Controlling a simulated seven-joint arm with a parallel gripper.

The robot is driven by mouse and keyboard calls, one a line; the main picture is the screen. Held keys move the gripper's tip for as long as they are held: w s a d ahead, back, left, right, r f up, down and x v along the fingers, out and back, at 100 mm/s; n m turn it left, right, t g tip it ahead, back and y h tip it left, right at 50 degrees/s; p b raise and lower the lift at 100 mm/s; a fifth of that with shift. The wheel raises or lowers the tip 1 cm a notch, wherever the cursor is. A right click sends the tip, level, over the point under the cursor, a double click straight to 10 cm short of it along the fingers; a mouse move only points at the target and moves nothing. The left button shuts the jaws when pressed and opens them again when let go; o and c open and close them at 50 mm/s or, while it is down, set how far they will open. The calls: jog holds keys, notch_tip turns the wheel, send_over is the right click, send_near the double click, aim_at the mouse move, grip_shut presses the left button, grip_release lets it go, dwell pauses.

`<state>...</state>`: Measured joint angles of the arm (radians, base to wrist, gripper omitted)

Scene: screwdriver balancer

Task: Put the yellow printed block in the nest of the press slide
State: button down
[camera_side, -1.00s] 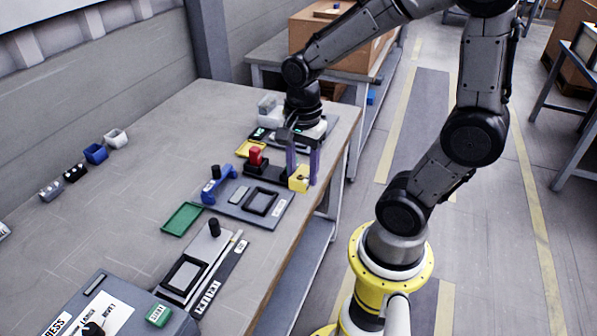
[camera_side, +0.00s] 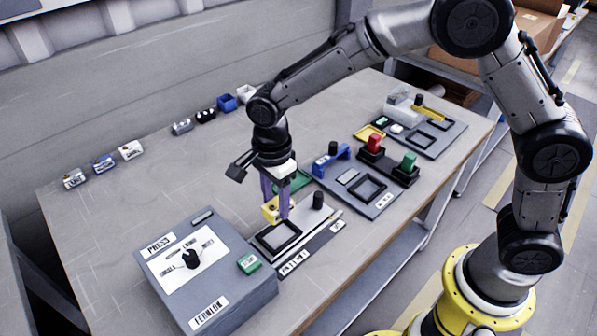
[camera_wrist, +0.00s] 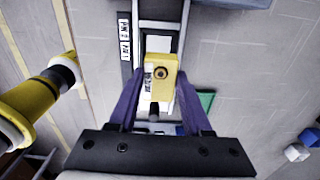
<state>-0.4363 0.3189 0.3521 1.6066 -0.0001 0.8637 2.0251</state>
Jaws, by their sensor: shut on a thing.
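The yellow printed block (camera_side: 270,209) is held in my gripper (camera_side: 276,208), between its purple fingers. In the wrist view the block (camera_wrist: 161,78) shows a round hole in its face, and the fingers of my gripper (camera_wrist: 160,90) close on its sides. The press slide (camera_side: 300,228) lies below, with a dark square frame, the nest (camera_side: 278,238), at its near end and a black knob (camera_side: 318,200) at its far end. The block is above the slide, beside the nest's far left edge in the side view. The exact height gap is hard to tell.
A grey press box (camera_side: 205,270) with a dial and a green button stands at the near left of the slide. A green tray (camera_side: 292,181) lies behind my gripper.

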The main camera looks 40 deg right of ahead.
jog(key=shift+s+a+f, duration=0.2)
jog(key=shift+a+f, duration=0.1)
jog(key=shift+a, duration=0.05)
jog(key=shift+f, duration=3.1)
jog(key=shift+c, duration=1.3)
grip_release()
jog(key=shift+r, duration=0.1)
notch_tip(320, 180, up, 14)
jog(key=shift+f, duration=0.2)
